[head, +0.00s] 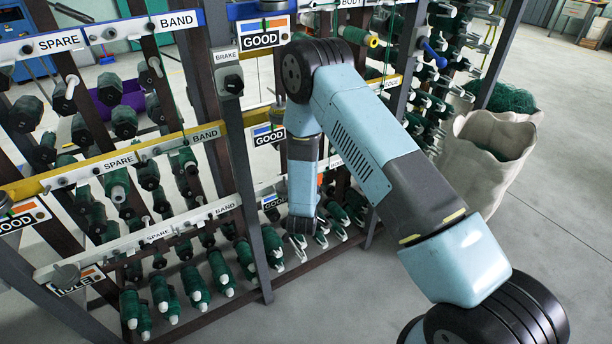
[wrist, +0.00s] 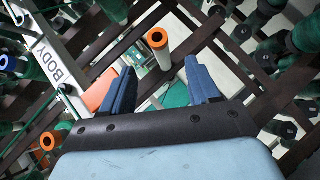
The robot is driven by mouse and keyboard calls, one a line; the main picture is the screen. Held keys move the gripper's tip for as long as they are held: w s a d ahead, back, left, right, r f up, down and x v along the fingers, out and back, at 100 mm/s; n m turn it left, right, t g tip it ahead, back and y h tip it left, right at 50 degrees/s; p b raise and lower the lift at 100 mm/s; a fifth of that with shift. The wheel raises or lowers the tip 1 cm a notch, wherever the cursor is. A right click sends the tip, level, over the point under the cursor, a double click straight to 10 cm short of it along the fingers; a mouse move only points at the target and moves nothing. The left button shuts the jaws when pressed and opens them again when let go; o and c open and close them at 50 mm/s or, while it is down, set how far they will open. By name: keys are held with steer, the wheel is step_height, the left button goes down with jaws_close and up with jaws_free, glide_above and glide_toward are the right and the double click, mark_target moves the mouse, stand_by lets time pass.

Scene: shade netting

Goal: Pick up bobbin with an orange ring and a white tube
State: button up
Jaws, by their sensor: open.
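In the wrist view, a bare white tube with an orange ring (wrist: 159,46) around its dark open end points towards the camera. It lies ahead of my gripper (wrist: 161,85), in line with the gap between the two blue fingers. The fingers are apart with nothing held, and the tube end looks beyond their tips. A second orange ring (wrist: 48,141) shows at the left, beside green thread. In the head view my arm bends down in front of the rack; the fingertips are hard to make out there and this tube cannot be picked out.
Green-wound bobbins (head: 219,270) fill the rack on several levels. Dark rack posts and labelled rails (wrist: 62,80) cross close around the gripper. A large pale sack (head: 487,160) stands right of the rack.

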steer(key=x, duration=1)
steer(key=shift+d+f, duration=0.1)
steer(key=shift+d, duration=0.3)
steer(key=c, duration=1.1)
jaws_close()
steer(key=shift+s, duration=0.1)
